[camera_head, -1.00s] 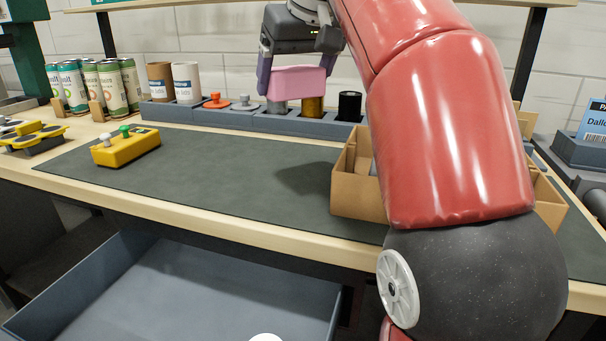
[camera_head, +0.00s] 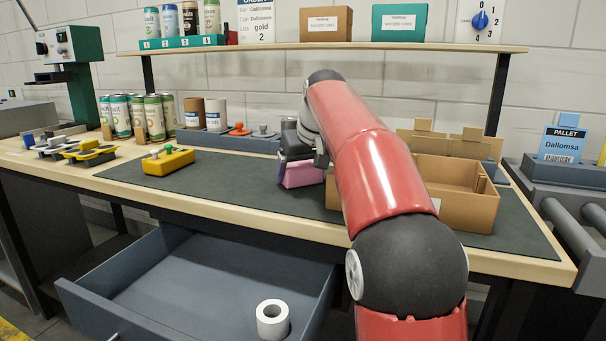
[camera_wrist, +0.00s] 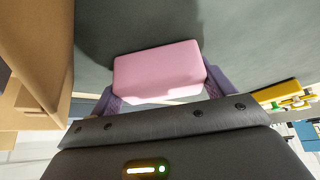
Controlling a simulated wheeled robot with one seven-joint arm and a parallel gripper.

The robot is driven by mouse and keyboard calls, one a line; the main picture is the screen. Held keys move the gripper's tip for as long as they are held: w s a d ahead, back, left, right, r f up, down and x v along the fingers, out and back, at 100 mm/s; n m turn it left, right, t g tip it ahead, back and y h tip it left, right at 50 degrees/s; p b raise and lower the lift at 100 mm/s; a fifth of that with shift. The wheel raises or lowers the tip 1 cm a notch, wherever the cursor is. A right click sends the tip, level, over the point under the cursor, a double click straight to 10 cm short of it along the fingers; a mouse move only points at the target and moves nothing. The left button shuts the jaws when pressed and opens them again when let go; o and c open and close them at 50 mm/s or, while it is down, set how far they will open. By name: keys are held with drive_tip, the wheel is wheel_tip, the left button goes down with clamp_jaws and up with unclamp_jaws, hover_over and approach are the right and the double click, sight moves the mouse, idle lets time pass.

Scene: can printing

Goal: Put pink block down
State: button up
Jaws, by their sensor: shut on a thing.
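The pink block (camera_head: 303,174) is low over the dark mat (camera_head: 240,199) on the workbench, left of the open cardboard box. My gripper (camera_head: 287,166) is shut on it, with my red arm reaching in from the right. In the wrist view, the pink block (camera_wrist: 160,70) sits between the two purple fingers of my gripper (camera_wrist: 160,88). A shadow lies on the mat beside the block. I cannot tell whether the block touches the mat.
The open cardboard box (camera_head: 467,206) stands right of the block. A yellow block with knobs (camera_head: 168,162) is on the mat's left. A grey rack (camera_head: 215,140) runs along the back. Below, an open drawer (camera_head: 200,290) holds a white roll (camera_head: 272,320). The mat's middle is clear.

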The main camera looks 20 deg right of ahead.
drive_tip(key=shift+w+f, duration=0.1)
drive_tip(key=shift+w, duration=0.05)
drive_tip(key=o, duration=0.9)
